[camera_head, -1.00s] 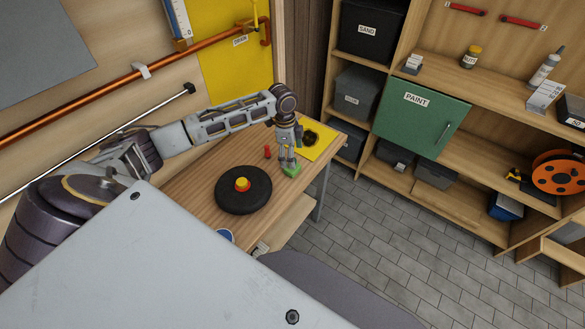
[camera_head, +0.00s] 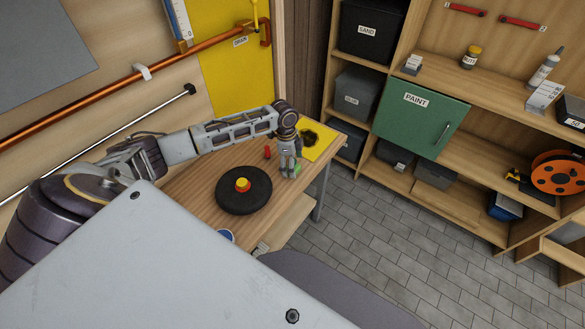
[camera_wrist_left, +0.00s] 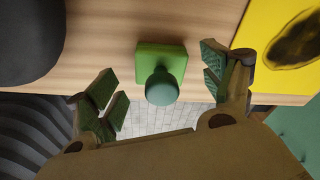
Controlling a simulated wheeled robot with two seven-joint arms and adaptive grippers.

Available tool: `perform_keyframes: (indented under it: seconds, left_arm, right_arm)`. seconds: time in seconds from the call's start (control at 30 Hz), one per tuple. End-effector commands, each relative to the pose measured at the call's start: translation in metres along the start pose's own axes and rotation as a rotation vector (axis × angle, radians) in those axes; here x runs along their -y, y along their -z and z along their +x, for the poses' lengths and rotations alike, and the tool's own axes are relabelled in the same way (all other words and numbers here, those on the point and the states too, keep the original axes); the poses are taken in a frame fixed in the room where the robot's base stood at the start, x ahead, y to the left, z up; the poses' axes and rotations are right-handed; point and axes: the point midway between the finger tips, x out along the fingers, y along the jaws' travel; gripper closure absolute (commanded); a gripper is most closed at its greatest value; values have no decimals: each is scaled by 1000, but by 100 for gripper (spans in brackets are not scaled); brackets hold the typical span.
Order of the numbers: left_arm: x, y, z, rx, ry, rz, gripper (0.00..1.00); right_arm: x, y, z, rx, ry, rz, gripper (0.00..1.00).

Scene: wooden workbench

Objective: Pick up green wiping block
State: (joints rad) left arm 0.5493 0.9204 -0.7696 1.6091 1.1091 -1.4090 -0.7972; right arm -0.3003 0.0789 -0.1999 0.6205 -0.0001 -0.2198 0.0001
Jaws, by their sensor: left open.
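The green wiping block (camera_wrist_left: 162,64) lies on the workbench near its front edge. In the left wrist view it has a square base and a round darker green knob (camera_wrist_left: 162,88). My left gripper (camera_wrist_left: 161,88) is open, with one finger on each side of the block and visible gaps to both. In the head view the left gripper (camera_head: 289,172) is over the block, which is mostly hidden behind it; a bit of green (camera_head: 297,168) shows beside the fingers. My right gripper is not in view.
A black disc (camera_head: 232,199) with a yellow and red knob (camera_head: 242,185) sits left of the gripper. A small red object (camera_head: 267,152) stands behind. A yellow sheet with a dark patch (camera_head: 323,146) lies at the bench's far end. Shelves (camera_head: 480,200) stand at the right.

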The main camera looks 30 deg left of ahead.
Motion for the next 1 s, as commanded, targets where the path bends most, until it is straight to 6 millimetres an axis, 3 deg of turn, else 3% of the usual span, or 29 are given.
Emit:
perform_keyframes:
  seconds: [0.2,0.63,1.0]
  left_arm:
    - [0,0,12,0,1,0,18]
    - [0,0,12,0,1,0,18]
    - [0,0,12,0,1,0,62]
  right_arm:
    - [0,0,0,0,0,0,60]
    - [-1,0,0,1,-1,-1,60]
    - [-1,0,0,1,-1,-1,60]
